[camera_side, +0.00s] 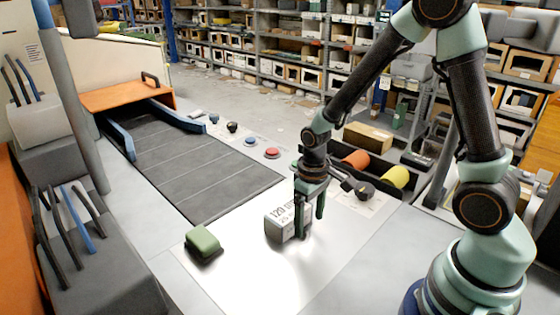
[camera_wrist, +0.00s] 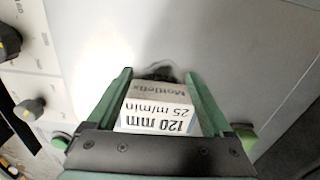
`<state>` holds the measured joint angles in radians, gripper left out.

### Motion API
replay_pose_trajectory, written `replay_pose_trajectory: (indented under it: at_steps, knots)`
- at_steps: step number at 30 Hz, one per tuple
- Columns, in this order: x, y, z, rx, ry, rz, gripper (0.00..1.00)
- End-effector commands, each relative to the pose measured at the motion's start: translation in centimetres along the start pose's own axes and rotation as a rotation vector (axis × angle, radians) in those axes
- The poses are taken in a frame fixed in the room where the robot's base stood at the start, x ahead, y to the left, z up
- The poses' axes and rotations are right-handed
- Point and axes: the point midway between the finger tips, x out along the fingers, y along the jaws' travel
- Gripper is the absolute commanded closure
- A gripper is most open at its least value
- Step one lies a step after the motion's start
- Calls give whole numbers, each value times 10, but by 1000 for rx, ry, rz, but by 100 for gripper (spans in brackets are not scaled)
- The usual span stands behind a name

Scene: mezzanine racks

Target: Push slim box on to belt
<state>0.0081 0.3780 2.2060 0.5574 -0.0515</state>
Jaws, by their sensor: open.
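The slim box (camera_side: 281,226) is a small grey-white carton with "120 mm" and "25 m/min" printed on it. It stands on the bright pale plate, short of the near end of the dark grey belt (camera_side: 205,165). My gripper (camera_side: 311,220) is low at the box's right end in the side view. In the wrist view the box (camera_wrist: 158,106) shows between the two green fingers of my open gripper (camera_wrist: 158,76). Whether the fingers touch it is unclear. The belt runs away to the back left, with blue guides near its far end.
A green block (camera_side: 203,243) sits on the plate left of the box. A bin behind holds an orange roller (camera_side: 355,159) and a yellow roller (camera_side: 395,177).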

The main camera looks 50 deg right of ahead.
Motion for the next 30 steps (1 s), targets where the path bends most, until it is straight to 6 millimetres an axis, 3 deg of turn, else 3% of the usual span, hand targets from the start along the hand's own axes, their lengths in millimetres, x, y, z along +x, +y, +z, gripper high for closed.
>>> replay_pose_trajectory:
  at_steps: [14, 30]
  knots:
    - [1, 0, 0, 0, -1, 0, 15]
    - [18, 0, 0, 0, -1, 0, 15]
